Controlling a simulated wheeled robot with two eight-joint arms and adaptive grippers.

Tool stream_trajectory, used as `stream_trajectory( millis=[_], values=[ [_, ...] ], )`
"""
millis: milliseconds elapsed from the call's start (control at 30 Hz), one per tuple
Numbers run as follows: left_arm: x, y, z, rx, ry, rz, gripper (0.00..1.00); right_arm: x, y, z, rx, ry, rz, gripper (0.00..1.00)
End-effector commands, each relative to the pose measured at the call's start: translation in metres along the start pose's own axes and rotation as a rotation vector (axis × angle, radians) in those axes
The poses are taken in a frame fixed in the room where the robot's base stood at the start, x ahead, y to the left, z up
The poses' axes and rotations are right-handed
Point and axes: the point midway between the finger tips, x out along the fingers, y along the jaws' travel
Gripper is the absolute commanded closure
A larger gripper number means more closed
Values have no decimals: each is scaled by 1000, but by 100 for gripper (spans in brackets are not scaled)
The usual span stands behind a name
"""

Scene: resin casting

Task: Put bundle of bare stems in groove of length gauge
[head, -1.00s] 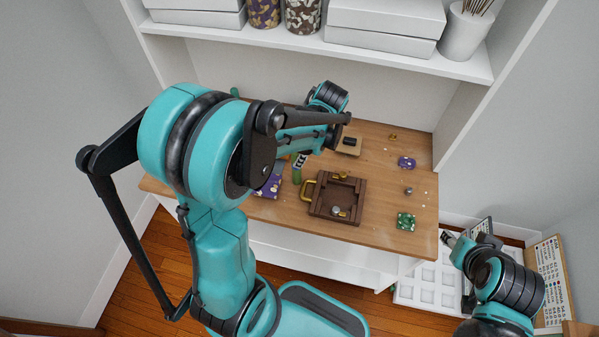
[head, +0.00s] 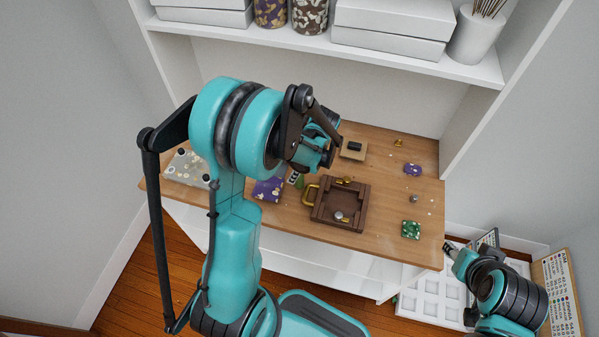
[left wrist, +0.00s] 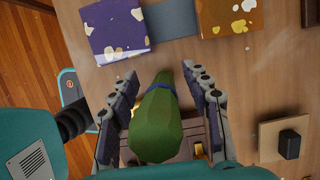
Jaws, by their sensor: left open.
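In the head view the bundle (head: 299,182) shows small below my left gripper (head: 295,177), beside the brown wooden tray. A flat grey piece (left wrist: 171,18) lies between two flecked blocks; I cannot tell whether it is the length gauge, and no groove is clear. My right gripper (head: 449,247) is low at the right, its fingers too small to judge.
Flecked purple (left wrist: 115,28) and orange (left wrist: 230,14) blocks flank the grey piece. The wooden tray (head: 363,211) has a brass handle. A beige block with a black top (head: 353,150) stands behind it. A pale tray (head: 180,172) lies at left.

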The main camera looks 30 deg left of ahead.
Motion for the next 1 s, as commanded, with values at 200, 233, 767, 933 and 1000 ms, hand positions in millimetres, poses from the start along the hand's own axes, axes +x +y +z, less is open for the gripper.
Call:
stream_trajectory(
  millis=[200, 233, 767, 933, 1000],
  values=[
    [-1, 0, 0, 0, 0, 0, 94, 0, 0, 0, 0, 0, 0, 60],
    [-1, 0, 0, 0, 0, 0, 100, 0, 0, 0, 0, 0, 0, 60],
    [-16, 0, 4, 0, 0, 0, 100, -6, 0, -4, 0, 0, 0, 60],
    [-46, 1, 14, 0, 0, 0, 100, -16, 0, -12, 0, 0, 0, 60],
    [-57, 10, 0, 5, 0, -1, 100, -19, 0, -14, 0, 0, 0, 60]
  ],
)
